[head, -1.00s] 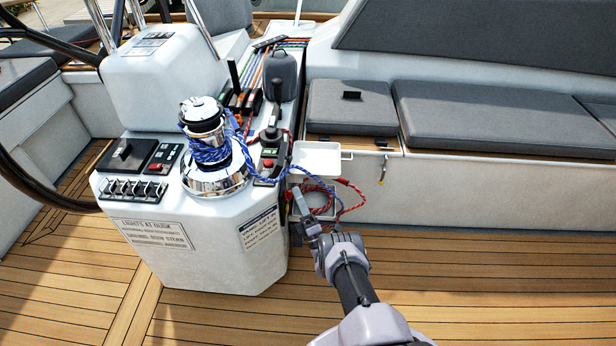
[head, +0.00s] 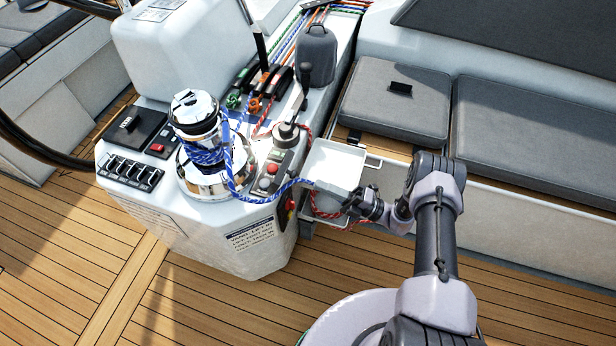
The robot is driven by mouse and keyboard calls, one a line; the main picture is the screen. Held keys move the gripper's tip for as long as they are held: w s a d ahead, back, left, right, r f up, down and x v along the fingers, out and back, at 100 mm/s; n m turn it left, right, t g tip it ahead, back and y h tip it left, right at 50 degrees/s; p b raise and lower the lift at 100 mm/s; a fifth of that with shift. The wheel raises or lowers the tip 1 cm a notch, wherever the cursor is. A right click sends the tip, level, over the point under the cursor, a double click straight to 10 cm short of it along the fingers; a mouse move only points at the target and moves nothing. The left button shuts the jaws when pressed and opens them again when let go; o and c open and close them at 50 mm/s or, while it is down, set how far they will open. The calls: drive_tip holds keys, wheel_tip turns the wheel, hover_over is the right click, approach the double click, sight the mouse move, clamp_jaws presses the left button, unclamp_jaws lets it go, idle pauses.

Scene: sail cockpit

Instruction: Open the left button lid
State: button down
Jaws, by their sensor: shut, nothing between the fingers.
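On the white console (head: 200,235), a small panel with a red left button (head: 157,148) sits left of the chrome winch, beside a black box-like cover (head: 132,130). A second panel with a red button (head: 272,168) lies right of the winch. Which part is the left button lid, and whether it is raised, I cannot make out at this size. My gripper (head: 352,205) is at the console's right side, low by the white tray (head: 335,165), well away from the left panel. Its fingers are small and partly hidden there; it appears shut and empty.
The chrome winch (head: 203,165) with blue rope stands between the two button panels. Blue rope (head: 255,197) runs across to the tray, and red rope (head: 325,210) hangs below it. A black lever (head: 288,125) rises at the right. Open teak floor (head: 230,305) lies in front.

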drive_tip(key=x, duration=0.5)
drive_tip(key=shift+w+a+r+b, duration=0.15)
drive_tip(key=shift+a+b, duration=0.1)
drive_tip(key=shift+b, duration=0.15)
drive_tip(key=shift+r, duration=0.15)
